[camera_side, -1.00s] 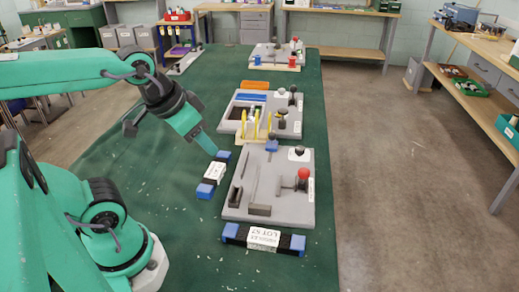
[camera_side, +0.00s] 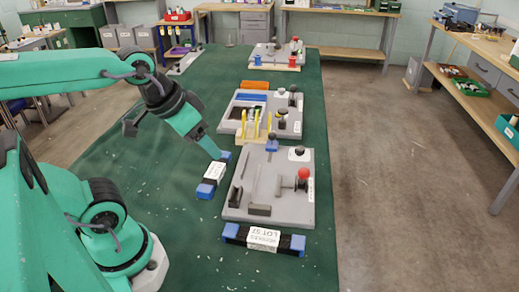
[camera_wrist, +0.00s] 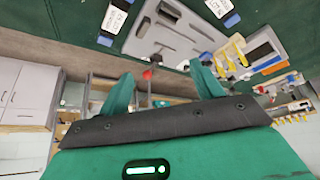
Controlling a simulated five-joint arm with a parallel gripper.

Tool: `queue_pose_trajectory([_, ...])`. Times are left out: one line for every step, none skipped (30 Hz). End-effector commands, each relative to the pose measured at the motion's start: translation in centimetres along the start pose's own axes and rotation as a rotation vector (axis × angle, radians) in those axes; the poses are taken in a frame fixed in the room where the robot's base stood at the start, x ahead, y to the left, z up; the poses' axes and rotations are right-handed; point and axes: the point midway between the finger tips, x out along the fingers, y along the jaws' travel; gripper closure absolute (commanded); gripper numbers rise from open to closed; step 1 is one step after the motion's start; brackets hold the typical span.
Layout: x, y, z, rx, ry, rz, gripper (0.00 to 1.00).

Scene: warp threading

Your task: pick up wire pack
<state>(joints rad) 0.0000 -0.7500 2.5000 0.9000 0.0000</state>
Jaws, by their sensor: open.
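Two dark packs with blue ends and white labels lie on the green table. One pack (camera_side: 213,173) lies just under my gripper (camera_side: 217,155), left of the grey fixture board. The other pack (camera_side: 263,238) lies in front of that board, its label reading something like LOT 57. I cannot tell which is the wire pack. Parts of both packs show at the top of the wrist view, one at left (camera_wrist: 115,18) and one in the middle (camera_wrist: 220,8). In the wrist view my gripper (camera_wrist: 165,75) has its two teal fingers wide apart with nothing between them.
The grey board (camera_side: 238,207) carries a red-knobbed post (camera_side: 303,175) and blocks. Behind it stand a holder with yellow prongs (camera_side: 254,128), a second board (camera_side: 290,130) and an orange block (camera_side: 255,85). The table's left side is mostly clear.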

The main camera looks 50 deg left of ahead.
Motion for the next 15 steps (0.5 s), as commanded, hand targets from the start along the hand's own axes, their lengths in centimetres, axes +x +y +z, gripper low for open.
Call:
queue_pose_trajectory([0.0, 0.0, 0.0, 0.001, 0.0, 0.0, 0.35])
queue_pose_trajectory([0.0, 0.0, 0.0, 0.002, -0.001, 0.0, 0.35])
queue_pose_trajectory([0.1, 0.1, -0.1, 0.005, -0.003, 0.001, 0.35])
queue_pose_trajectory([0.2, 0.1, -0.1, 0.009, -0.006, 0.002, 0.35])
queue_pose_trajectory([0.2, 0.1, -0.1, 0.014, -0.009, 0.003, 0.35])
queue_pose_trajectory([0.4, 0.2, -0.2, 0.022, -0.015, 0.005, 0.35])
queue_pose_trajectory([0.6, 0.3, -0.2, 0.03, -0.02, 0.007, 0.35])
queue_pose_trajectory([0.7, 0.4, -0.3, 0.039, -0.026, 0.009, 0.35])
queue_pose_trajectory([1.0, 0.6, -0.5, 0.054, -0.035, 0.012, 0.35])
queue_pose_trajectory([1.3, 0.7, -0.5, 0.068, -0.044, 0.015, 0.35])
queue_pose_trajectory([1.5, 0.9, -0.7, 0.082, -0.052, 0.018, 0.35])
queue_pose_trajectory([2.0, 1.1, -0.8, 0.104, -0.065, 0.023, 0.35])
queue_pose_trajectory([2.3, 1.3, -0.9, 0.122, -0.076, 0.027, 0.35])
queue_pose_trajectory([2.7, 1.6, -1.0, 0.14, -0.087, 0.031, 0.35])
queue_pose_trajectory([3.2, 1.9, -1.1, 0.167, -0.103, 0.037, 0.35])
